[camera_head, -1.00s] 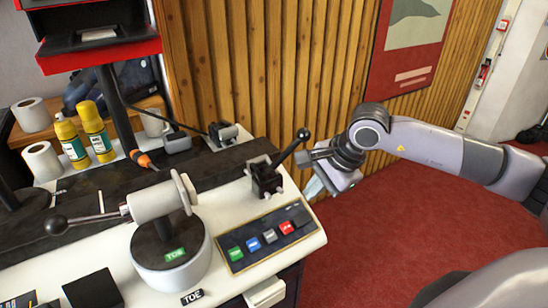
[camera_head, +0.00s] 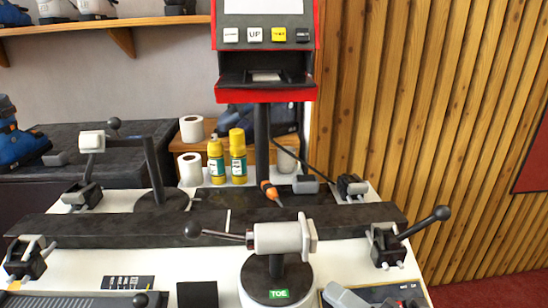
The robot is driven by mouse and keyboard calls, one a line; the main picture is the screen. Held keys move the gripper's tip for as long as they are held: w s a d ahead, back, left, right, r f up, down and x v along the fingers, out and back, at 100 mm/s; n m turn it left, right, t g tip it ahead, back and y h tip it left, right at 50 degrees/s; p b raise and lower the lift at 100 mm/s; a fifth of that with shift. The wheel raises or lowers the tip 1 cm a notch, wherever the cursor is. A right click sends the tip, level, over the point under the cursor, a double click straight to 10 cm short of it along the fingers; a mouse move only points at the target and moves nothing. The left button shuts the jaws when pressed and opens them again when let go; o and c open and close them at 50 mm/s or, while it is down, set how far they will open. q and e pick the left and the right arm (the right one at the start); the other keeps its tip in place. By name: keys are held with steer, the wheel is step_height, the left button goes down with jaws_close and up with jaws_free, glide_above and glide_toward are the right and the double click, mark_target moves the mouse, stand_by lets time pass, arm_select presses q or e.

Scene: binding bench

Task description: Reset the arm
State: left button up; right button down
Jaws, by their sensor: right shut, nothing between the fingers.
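Only a small light-grey part of my right gripper (camera_head: 345,298) shows, at the bottom edge of the head view, over the left end of the button panel (camera_head: 384,291). It is shut and empty; its fingertips are hard to make out. My left gripper is out of view.
The bench holds a grey clamp head on a round base labelled TOE (camera_head: 282,238), a lever clamp (camera_head: 388,247) at the right, and a long dark bar (camera_head: 130,230). Behind stand yellow bottles (camera_head: 238,157), paper rolls (camera_head: 191,170) and a red-framed machine (camera_head: 265,96). Red floor lies right.

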steer(key=s+d+f+m+h, duration=0.3)
steer(key=s+f+m+h, duration=0.1)
steer(key=f+m, duration=0.4)
steer(key=s+d+f+m+g+h, duration=0.1)
steer(key=s+d+f+m+h, duration=0.2)
steer(key=f+m, duration=0.5)
steer(key=s+d+f+m+g+h, duration=0.1)
steer(key=s+d+f+m+h, duration=0.2)
steer(key=s+f+m+h, duration=0.2)
step_height(320, 180, down, 3)
steer(key=m+h, duration=0.1)
steer(key=m, duration=0.4)
steer(key=shift+s+d+m, duration=0.15)
steer(key=shift+d+m, duration=0.05)
steer(key=shift+m, duration=0.1)
